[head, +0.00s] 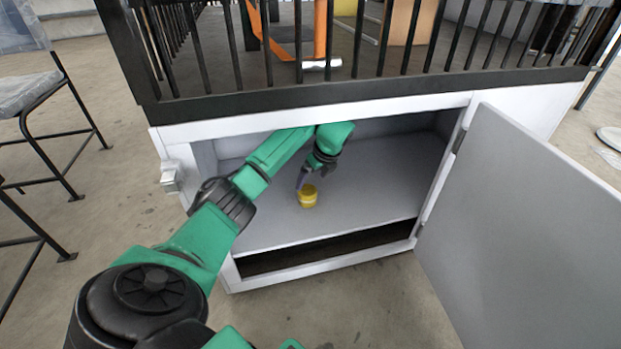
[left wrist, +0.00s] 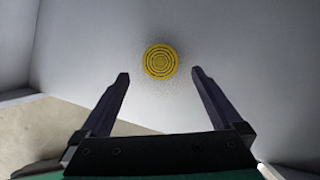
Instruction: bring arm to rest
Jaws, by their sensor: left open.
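My left arm (head: 215,225) reaches from the lower left into an open white cabinet (head: 300,239). My left gripper (head: 301,184) is inside, pointing down, just beside a small yellow round object (head: 308,197) on the cabinet floor. In the left wrist view the two dark fingers of the gripper (left wrist: 159,78) are spread with nothing between them. The yellow object (left wrist: 161,61) shows there as a disc with dark rings, beyond the fingertips and apart from them. My right gripper is not in view.
The cabinet door (head: 520,215) stands wide open on the right. A black railing (head: 370,45) runs above the cabinet. A stool with black legs (head: 45,120) stands at the left. The cabinet floor (head: 375,190) right of the yellow object is clear.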

